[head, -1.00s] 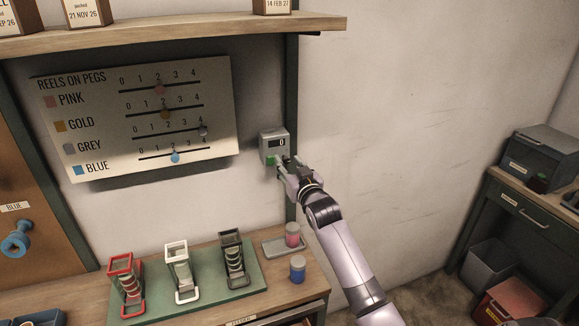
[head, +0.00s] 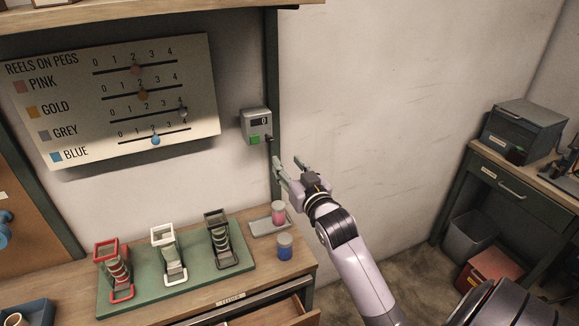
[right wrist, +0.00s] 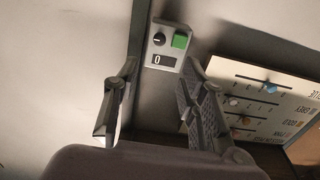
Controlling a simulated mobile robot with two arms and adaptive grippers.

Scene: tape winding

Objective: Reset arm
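My right gripper (head: 289,163) is open and empty in the head view, to the right of and below the small grey counter box (head: 256,126) and apart from it. The box has a green button, a dark knob and a display reading 0. In the right wrist view, my right gripper's two fingers (right wrist: 155,105) are spread wide, with the counter box (right wrist: 165,48) beyond them. My left gripper is in neither view.
A board of reel sliders (head: 110,95) hangs left of the box. Red, white and black holders stand on a green mat (head: 148,301). A pink jar (head: 279,213) is on a small tray; a blue jar (head: 284,247) stands nearby. A drawer (head: 268,318) is open below. Wall space right is clear.

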